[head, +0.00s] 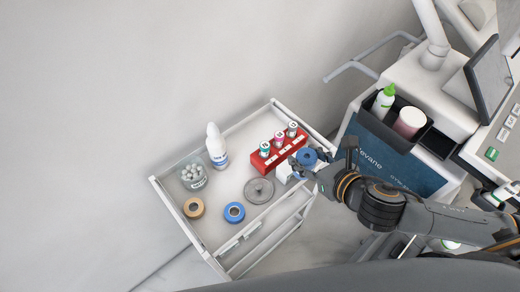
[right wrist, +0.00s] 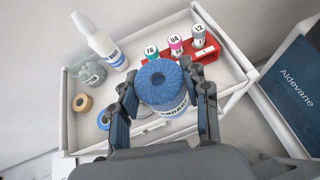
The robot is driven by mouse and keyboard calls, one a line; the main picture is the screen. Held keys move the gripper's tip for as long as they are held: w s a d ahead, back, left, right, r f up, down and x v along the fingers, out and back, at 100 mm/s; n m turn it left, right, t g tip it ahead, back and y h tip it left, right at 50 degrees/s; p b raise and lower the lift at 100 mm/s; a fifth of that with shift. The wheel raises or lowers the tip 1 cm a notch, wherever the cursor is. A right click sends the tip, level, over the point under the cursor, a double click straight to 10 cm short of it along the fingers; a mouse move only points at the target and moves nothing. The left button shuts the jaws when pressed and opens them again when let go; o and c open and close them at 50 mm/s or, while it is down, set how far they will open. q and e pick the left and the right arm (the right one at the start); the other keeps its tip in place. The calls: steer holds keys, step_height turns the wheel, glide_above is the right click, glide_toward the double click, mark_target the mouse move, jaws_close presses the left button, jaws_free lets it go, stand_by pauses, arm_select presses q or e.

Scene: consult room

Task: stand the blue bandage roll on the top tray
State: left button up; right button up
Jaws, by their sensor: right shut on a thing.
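The blue bandage roll (head: 235,212) rests on the top tray (head: 159,190) of the white trolley, near its front, with its hole facing up. It is partly visible in the right wrist view (right wrist: 103,120), left of my fingers. My right gripper (head: 318,167) is at the tray's right side, apart from the roll. It is shut on a white jar with a ribbed blue lid (right wrist: 162,82), whose lid also shows in the head view (head: 306,157). The jar is upright; I cannot tell whether its base touches the tray. My left gripper is not in view.
On the tray are a tan roll (head: 193,207), a jar of white balls (head: 193,176), a white bottle (head: 216,146), a grey disc (head: 258,190) and a red rack (head: 278,151) with three labelled vials. A blue-fronted cart (head: 390,160) stands to the right.

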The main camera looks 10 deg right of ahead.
steer(key=w+d+f, duration=0.2)
steer(key=w+f, duration=0.2)
steer(key=w+d+f+p, duration=0.1)
steer(key=w+d+f, duration=0.2)
steer(key=f, duration=0.1)
steer(key=w+d+f+p, duration=0.1)
steer(key=w+d+f, duration=0.1)
steer(key=w+f, duration=0.2)
steer(key=shift+w+d+f, duration=0.25)
steer(key=shift+w+d, duration=0.05)
steer(key=shift+d, duration=0.05)
steer(key=shift+f, duration=0.2)
steer(key=shift+f, duration=0.2)
steer(key=o, duration=0.7)
steer(key=shift+r, duration=0.15)
